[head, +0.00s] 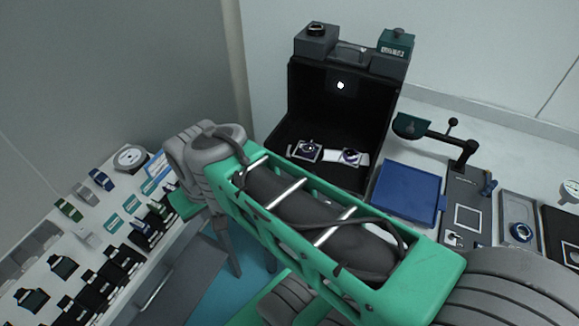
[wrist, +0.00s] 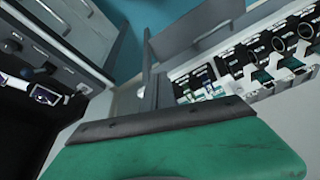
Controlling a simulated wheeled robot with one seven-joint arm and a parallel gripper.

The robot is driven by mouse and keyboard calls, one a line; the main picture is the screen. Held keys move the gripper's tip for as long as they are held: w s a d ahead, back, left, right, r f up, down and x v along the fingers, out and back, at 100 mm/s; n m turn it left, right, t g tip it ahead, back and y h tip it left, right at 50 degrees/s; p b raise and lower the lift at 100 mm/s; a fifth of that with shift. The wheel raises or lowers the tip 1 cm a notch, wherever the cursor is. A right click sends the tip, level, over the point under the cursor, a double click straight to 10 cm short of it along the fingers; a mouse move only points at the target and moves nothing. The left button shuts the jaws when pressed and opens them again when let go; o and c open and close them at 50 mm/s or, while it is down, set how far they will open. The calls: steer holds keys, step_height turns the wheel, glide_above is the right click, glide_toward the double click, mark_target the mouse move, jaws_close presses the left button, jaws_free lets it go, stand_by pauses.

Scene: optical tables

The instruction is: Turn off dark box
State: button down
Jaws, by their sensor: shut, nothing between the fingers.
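The dark box (head: 343,88) is a tall black enclosure with an open front, standing at the back of the table. A small white light shows on its inner back wall. In the wrist view, a dark interior with a purple-lit device (wrist: 45,95) shows at the left. My gripper (wrist: 150,88) is shut and empty, with its grey fingers over the floor gap between tables. It is apart from the box, lower left of it in the head view.
Two small units, a grey one (head: 315,40) and a teal one (head: 396,44), stand on top of the box. A blue panel (head: 408,190) and mounted optics lie to its right. The left table (head: 95,215) is crowded with small mounts. My green arm crosses the foreground.

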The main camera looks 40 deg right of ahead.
steer(key=w+d+f+m+y+b, duration=0.1)
steer(key=w+d+f+m, duration=0.15)
steer(key=d+m, duration=0.45)
steer(key=w+d+f+m+y+b, duration=0.1)
steer(key=w+d+m, duration=0.2)
steer(key=d+m, duration=0.4)
steer(key=s+d+m+t, duration=0.1)
steer(key=s+d+m, duration=0.1)
steer(key=d+m, duration=0.3)
steer(key=s+d+f+m+t, duration=0.1)
steer(key=s+d+m+t, duration=0.1)
steer(key=d+m, duration=0.4)
steer(key=s+d+f+m+t+y, duration=0.1)
steer(key=s+d+m, duration=0.2)
steer(key=d+m, duration=0.3)
steer(key=shift+s+m+t+b, duration=0.3)
steer(key=shift+m+t+b, duration=0.05)
steer(key=shift+m+t, duration=0.05)
steer(key=b+x, duration=0.1)
steer(key=x, duration=0.9)
steer(key=shift+w, duration=0.1)
steer(key=shift+r, duration=0.1)
